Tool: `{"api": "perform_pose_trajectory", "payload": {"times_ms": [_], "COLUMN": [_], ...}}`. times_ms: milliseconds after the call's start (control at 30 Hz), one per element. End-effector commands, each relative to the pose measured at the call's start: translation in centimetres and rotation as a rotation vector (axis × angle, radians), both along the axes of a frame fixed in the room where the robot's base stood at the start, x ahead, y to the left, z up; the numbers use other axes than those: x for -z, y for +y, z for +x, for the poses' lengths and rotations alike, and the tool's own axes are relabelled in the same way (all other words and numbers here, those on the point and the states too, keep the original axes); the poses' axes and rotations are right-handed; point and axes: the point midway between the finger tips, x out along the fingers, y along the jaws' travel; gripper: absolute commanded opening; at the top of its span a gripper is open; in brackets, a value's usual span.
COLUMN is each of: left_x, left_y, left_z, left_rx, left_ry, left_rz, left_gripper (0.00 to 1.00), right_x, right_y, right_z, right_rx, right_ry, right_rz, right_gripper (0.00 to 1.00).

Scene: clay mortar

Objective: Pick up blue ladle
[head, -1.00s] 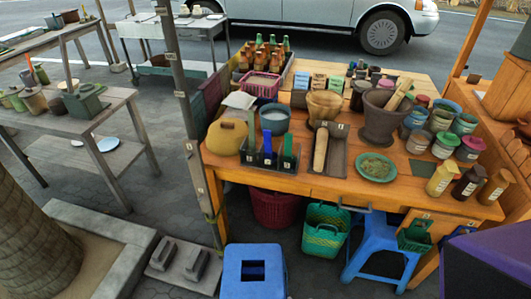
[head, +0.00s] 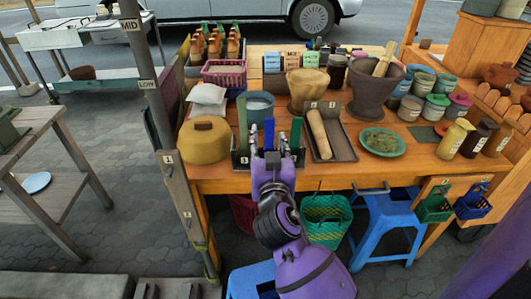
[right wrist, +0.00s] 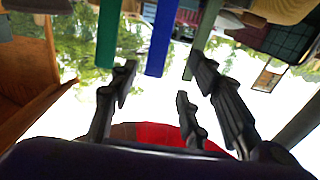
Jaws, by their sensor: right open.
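The blue ladle (head: 268,134) stands upright in a dark holder (head: 241,158) at the front edge of the orange table, and only its flat handle shows clearly. A green handle (head: 296,133) stands to its right and a darker green one (head: 242,120) to its left. My right gripper (head: 271,150) is open and empty right in front of the holder. In the right wrist view, the blue handle (right wrist: 160,38) lies between the spread fingers (right wrist: 163,85), just past the tips and apart from them. The ladle's lower end is hidden. My left gripper is out of view.
A yellow-brown lidded pot (head: 203,142) stands left of the holder. A dark tray (head: 340,140) with a wooden pestle (head: 319,135) is to its right, beside a green plate (head: 382,142). A blue stool (head: 385,220) and green basket (head: 325,222) stand below.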

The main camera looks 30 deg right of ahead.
Motion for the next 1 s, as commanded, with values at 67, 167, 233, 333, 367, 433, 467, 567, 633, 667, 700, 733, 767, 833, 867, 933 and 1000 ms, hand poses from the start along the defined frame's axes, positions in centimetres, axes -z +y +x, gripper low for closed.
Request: {"api": "perform_pose_trajectory", "payload": {"times_ms": [67, 167, 233, 333, 367, 433, 467, 567, 633, 667, 700, 733, 767, 833, 867, 933, 1000], "left_x": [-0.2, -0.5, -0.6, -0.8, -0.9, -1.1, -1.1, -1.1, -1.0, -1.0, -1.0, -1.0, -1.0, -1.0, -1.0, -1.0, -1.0], "left_y": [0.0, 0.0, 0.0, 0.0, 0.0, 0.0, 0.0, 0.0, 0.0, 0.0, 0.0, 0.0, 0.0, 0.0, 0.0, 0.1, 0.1], "left_z": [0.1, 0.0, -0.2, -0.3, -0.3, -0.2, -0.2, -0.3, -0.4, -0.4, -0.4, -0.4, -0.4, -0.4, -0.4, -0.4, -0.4], "left_rx": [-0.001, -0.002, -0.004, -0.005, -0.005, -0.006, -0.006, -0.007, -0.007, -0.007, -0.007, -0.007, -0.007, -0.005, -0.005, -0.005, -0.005], "left_ry": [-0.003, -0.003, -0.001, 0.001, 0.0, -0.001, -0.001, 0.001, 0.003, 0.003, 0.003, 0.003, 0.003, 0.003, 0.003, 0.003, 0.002], "left_rz": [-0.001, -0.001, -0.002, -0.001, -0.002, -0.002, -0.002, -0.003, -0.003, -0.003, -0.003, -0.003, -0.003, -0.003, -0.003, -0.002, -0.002], "left_gripper": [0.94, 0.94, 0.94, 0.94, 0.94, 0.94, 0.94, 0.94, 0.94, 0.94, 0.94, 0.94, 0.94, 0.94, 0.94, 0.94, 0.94], "right_x": [-0.5, -0.7, -0.7, -0.6, -0.7, -0.6, -0.6, -0.4, -0.3, -0.3, -0.2, -0.2, -0.2, -0.2, -0.2, -0.2, -0.2], "right_y": [-0.4, -0.9, -1.3, -1.9, -2.2, -2.8, -3.0, -3.4, -3.6, -3.7, -3.7, -3.7, -3.7, -3.7, -3.7, -3.7, -3.7], "right_z": [0.7, 1.8, 2.5, 3.5, 3.9, 4.9, 5.3, 6.4, 6.8, 6.8, 6.9, 6.9, 6.9, 6.9, 6.9, 6.9, 6.9], "right_rx": [0.005, 0.006, 0.006, 0.006, 0.006, 0.005, 0.005, 0.004, 0.004, 0.004, 0.004, 0.004, 0.004, 0.004, 0.004, 0.004, 0.004], "right_ry": [-0.012, -0.013, -0.013, -0.013, -0.013, -0.013, -0.012, -0.013, -0.011, -0.011, -0.01, -0.01, -0.01, -0.009, -0.009, -0.009, -0.009], "right_rz": [-0.001, -0.002, -0.002, -0.004, -0.004, -0.004, -0.005, -0.002, -0.001, 0.0, 0.001, 0.001, 0.002, 0.001, 0.001, 0.001, 0.001], "right_gripper": [0.44, 0.44, 0.44, 0.44, 0.44, 0.44, 0.44, 0.44, 0.44, 0.44, 0.44, 0.44, 0.44, 0.44, 0.44, 0.36, 0.27]}}
